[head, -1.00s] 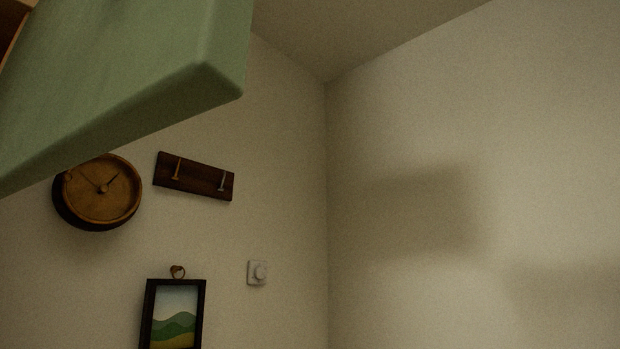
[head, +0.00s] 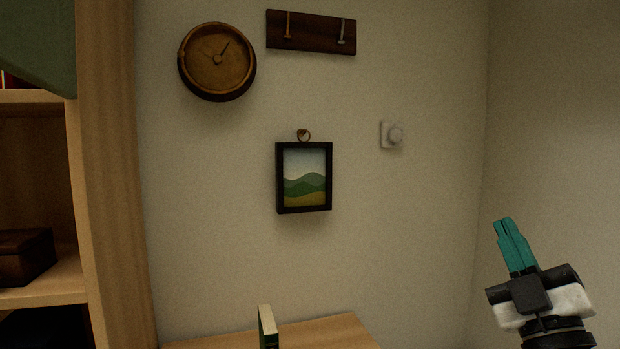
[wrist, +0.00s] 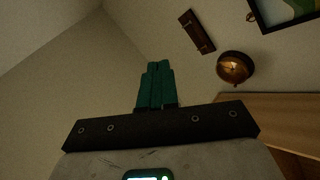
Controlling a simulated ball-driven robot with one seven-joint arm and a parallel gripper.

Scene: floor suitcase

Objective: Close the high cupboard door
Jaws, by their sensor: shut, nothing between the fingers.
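The green cupboard door (head: 40,45) shows only in part at the top left of the head view. Its lower edge slopes across the top of the wooden cupboard (head: 105,170), and the rest is cut off by the frame. How far it stands open I cannot tell. My gripper (head: 504,222) is at the lower right of the head view, pointing up, its teal fingers together and empty. It is well to the right of the door and apart from it. In the wrist view the fingers (wrist: 156,68) are also closed, and no door shows there.
A clock (head: 217,61), a hook rack (head: 311,32), a framed picture (head: 304,178) and a wall dial (head: 391,135) are on the wall. Below stands a wooden top (head: 325,333) with a book (head: 267,327). A dark box (head: 25,257) sits on a cupboard shelf.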

